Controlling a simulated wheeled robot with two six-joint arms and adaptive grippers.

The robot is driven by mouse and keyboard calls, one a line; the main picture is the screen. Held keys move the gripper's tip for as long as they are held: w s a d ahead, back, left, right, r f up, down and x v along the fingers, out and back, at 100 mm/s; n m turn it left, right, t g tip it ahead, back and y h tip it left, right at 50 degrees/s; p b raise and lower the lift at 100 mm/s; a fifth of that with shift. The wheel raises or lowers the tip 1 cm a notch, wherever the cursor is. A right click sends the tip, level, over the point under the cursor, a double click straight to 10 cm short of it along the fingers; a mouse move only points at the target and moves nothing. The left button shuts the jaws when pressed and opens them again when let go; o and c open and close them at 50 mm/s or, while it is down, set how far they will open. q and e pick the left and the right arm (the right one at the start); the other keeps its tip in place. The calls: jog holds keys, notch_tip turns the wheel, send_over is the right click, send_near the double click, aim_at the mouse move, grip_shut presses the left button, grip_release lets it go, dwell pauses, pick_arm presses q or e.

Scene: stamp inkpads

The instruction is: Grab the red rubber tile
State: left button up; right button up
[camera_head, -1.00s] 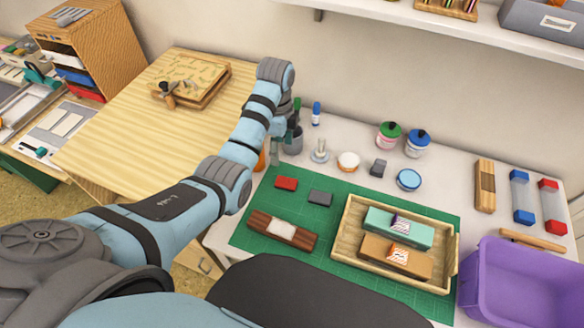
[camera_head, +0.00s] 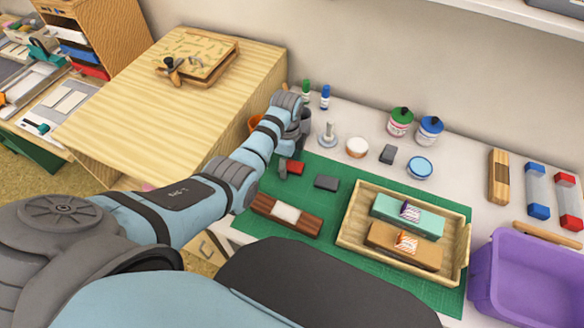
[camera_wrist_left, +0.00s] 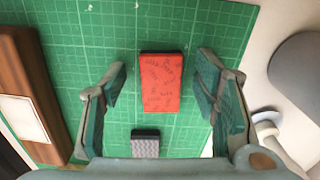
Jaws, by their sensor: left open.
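The red rubber tile (camera_head: 295,168) lies flat on the green cutting mat (camera_head: 330,170), near the mat's back left corner. In the left wrist view the red tile (camera_wrist_left: 161,83) shows a patterned top and a dark edge, with open mat around it. My left gripper (camera_head: 284,168) is beside the tile in the head view and partly covers its left end. In the left wrist view my left gripper (camera_wrist_left: 161,90) is open, with one finger on each side of the tile and a gap to both. My right gripper is not in view.
A grey tile (camera_head: 326,182) lies near the red one. A brown wooden block (camera_head: 262,206) with a white label lies in front. A wooden tray (camera_head: 345,228) holds two boxes at the right. Jars, a metal stamp (camera_head: 328,138) and markers stand behind the mat.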

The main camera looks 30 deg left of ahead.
pick_arm(q)
jog(key=c, duration=1.1)
